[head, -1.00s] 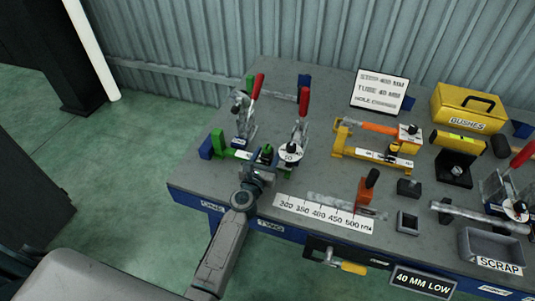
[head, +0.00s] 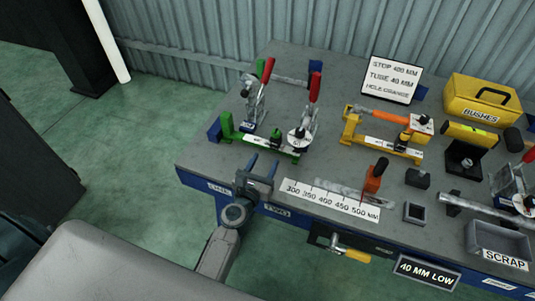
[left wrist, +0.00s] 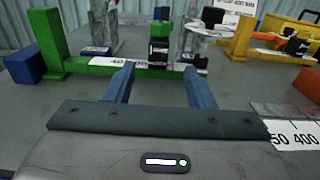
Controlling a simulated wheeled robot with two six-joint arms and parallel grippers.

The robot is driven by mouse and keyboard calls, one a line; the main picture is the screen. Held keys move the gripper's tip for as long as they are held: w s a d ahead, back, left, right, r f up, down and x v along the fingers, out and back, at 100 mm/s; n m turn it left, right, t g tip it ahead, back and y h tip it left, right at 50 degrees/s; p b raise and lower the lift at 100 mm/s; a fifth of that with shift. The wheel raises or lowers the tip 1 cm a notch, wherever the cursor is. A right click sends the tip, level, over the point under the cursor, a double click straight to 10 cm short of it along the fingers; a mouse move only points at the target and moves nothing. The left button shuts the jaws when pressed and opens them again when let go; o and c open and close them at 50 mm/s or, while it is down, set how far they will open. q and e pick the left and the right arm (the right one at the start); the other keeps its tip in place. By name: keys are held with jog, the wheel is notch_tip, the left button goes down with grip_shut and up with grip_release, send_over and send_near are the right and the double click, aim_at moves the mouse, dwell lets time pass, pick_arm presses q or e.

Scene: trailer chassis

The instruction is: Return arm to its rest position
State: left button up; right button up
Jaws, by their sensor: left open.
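My left gripper (head: 263,167) is open and empty at the bench's front left edge, in front of the green fixture (head: 230,130). In the left wrist view its two blue fingers (left wrist: 158,85) stand apart with nothing between them. The green fixture, with its labelled bar and black knob, also shows in that view just beyond the fingertips (left wrist: 100,68). It is too close in the picture to tell the exact gap. My right gripper is not in view.
The bench (head: 215,170) carries red-handled clamps (head: 314,88), an orange-yellow fixture (head: 385,130), a length scale (head: 330,198), a yellow bushes box (head: 482,102) and a scrap tray (head: 500,240). Green floor (head: 130,200) lies clear left of the bench.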

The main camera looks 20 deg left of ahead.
pick_arm(q)
jog(key=s+d+m+h, duration=0.1)
jog(key=m, duration=0.3)
jog(key=s+d+r+m+g+h, duration=0.1)
jog(key=s+m+h, duration=0.1)
jog(key=m, duration=0.2)
jog(key=s+d+r+m+h, duration=0.1)
jog(key=m+h, duration=0.1)
jog(key=m, duration=0.1)
jog(key=shift+s+d+m+g, duration=0.25)
jog(key=shift+m+g, duration=0.05)
jog(key=shift+m, duration=0.1)
jog(key=s+a+f+m+g+y, duration=0.15)
jog(key=s+f+m+g, duration=0.25)
jog(key=s+m+g, duration=0.9)
jog(key=s+a+m+y, duration=0.5)
jog(key=s+a+m, duration=0.5)
jog(key=s+m, duration=0.15)
notch_tip(320, 180, down, 31)
jog(key=a+g, duration=0.1)
jog(key=a, duration=0.2)
jog(key=s+f+g, duration=0.1)
jog(key=s+f, duration=1.6)
jog(key=s, duration=0.1)
jog(key=shift+s+a+f, duration=0.2)
jog(key=shift+a+f, duration=0.15)
jog(key=shift+f, duration=0.05)
